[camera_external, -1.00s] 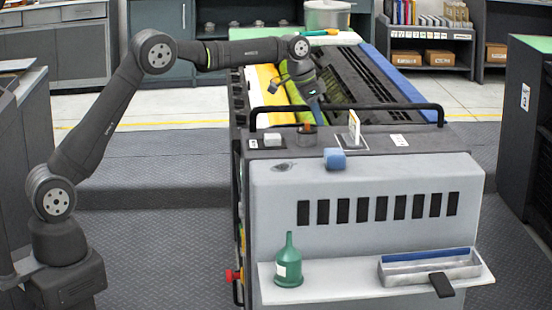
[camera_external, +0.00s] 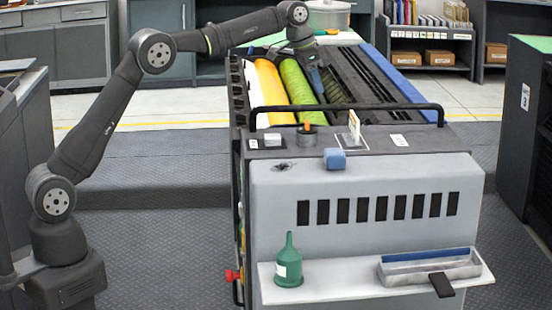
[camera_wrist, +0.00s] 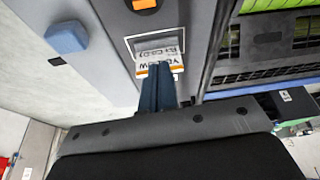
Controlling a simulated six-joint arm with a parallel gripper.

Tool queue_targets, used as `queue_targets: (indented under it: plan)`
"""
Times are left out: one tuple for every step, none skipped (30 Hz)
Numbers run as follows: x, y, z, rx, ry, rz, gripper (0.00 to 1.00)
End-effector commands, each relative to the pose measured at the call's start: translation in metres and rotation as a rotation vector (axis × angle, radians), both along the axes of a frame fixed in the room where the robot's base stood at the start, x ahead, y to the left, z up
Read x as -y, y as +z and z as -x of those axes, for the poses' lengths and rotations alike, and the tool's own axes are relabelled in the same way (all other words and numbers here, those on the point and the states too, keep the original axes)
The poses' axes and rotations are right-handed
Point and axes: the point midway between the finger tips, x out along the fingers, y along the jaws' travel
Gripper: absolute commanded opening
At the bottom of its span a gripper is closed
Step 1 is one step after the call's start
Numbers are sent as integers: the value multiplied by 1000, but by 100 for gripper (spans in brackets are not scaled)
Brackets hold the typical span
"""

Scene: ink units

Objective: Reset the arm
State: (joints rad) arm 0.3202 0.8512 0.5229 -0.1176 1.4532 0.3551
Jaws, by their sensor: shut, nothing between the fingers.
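My gripper (camera_external: 318,63) hangs above the far part of the printing unit (camera_external: 365,170), over its rollers, in the external view. In the wrist view its dark blue fingers (camera_wrist: 160,72) are together, with nothing between them. Their tips appear in front of a card with "YELLOW" lettering (camera_wrist: 160,46), which stands well beyond them on the unit's near ledge. The same card shows edge-on in the external view (camera_external: 354,127).
A yellow roller (camera_external: 270,85) and a green roller (camera_external: 297,85) lie in the unit. A black rail (camera_external: 345,107) crosses its near end. A blue block (camera_external: 335,159) sits on the ledge. A green bottle (camera_external: 288,265) and a metal tray (camera_external: 430,270) are on the front shelf.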

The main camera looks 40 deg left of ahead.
Motion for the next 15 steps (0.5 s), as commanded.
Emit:
queue_targets:
  plan:
    - [0, 0, 0, 0, 0, 0, 0]
    - [0, 0, 0, 0, 0, 0, 0]
    - [0, 0, 0, 0, 0, 0, 0]
    - [0, 0, 0, 0, 0, 0, 0]
    - [0, 0, 0, 1, 0, 1, 0]
    - [0, -1, 0, 0, 0, 0, 0]
    - [0, -2, -1, 0, 0, 0, 0]
    - [1, -3, -1, 0, 0, 0, 0]
    - [1, -6, -2, 0, 0, 0, 0]
    - [2, -8, -2, 0, 0, 0, 0]
    - [3, -11, -3, 0, 0, 0, 0]
    - [4, -17, -4, -1, 0, -1, 0]
    - [5, -21, -5, -1, 0, -1, 0]
    - [6, -26, -6, -1, 0, -1, 0]
    - [8, -34, -8, -3, 0, -1, 0]
